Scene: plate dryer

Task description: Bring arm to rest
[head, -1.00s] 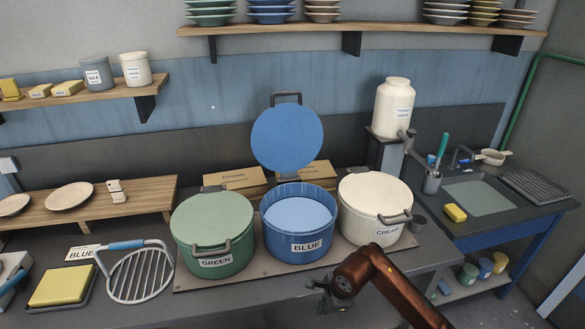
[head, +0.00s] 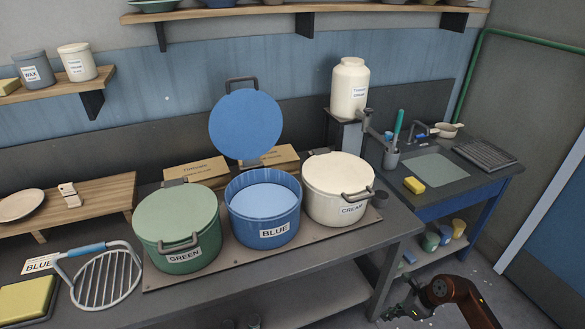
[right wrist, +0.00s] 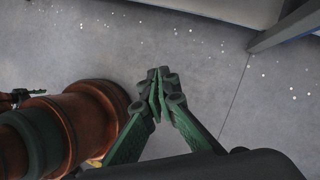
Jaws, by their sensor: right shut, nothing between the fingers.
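My right gripper (head: 408,304) is low at the bottom right of the head view, off the front of the bench and over the floor. In the right wrist view its two green fingers (right wrist: 158,95) meet at the tips with nothing between them. It is apart from the pots and the bench. The copper-brown right arm (head: 455,298) comes in from the bottom edge. My left gripper is not in view.
On the bench stand a lidded green pot (head: 178,225), a blue pot (head: 263,225) with its lid (head: 246,123) raised, and a lidded cream pot (head: 338,192). A wire rack (head: 106,280) lies at left. A sink table (head: 470,185) stands at right. Grey floor (right wrist: 225,60) is clear below the gripper.

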